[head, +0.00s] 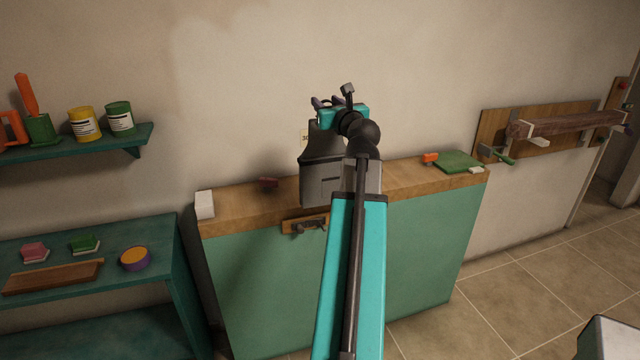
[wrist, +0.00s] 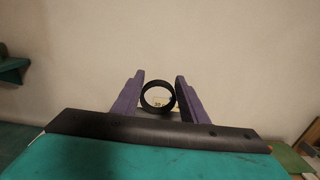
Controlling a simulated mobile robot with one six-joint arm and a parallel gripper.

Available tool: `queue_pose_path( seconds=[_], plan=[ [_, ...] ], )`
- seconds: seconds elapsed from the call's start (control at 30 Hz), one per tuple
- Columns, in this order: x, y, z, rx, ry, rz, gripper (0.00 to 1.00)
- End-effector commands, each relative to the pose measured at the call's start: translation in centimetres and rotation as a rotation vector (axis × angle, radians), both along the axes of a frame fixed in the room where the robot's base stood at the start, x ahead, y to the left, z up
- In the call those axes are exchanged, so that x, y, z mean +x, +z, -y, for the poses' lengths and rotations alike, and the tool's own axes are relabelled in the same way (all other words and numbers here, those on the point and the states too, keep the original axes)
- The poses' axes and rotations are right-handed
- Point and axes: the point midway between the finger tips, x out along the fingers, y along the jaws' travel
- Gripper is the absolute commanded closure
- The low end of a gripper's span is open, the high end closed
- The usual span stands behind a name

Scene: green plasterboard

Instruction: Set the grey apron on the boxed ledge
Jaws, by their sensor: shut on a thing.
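The grey apron (head: 319,184) hangs below my gripper (head: 326,103) in the head view, in front of the wall and the ledge's top. My arm covers part of its right side. In the wrist view, my gripper (wrist: 159,78) has its two purple fingers on either side of a dark ring (wrist: 146,97), which seems to belong to the apron. The gripper is shut on the apron. The boxed ledge (head: 245,212) has a wooden top and a green front and runs along the wall. I cannot tell whether the apron's lower edge touches it.
On the ledge are a white block (head: 204,205) at left, a dark red item (head: 269,184), and an orange item (head: 430,158) and green cloth (head: 459,162) at right. Hooks (head: 310,226) are on its front. Teal shelves (head: 60,252) stand left; a wall rack (head: 560,125) hangs right.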

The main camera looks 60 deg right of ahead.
Motion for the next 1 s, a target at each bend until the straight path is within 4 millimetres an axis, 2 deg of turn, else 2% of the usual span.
queue_pose_path(
  seconds=[0.3, 0.47, 1.0],
  plan=[
    [0.7, 0.1, -0.6, 0.0, 0.011, 0.001, 1.0],
    [1.2, 0.1, -0.1, 0.0, 0.015, 0.001, 1.0],
    [3.4, -0.5, 5.8, 0.001, 0.018, 0.0, 1.0]
  ],
)
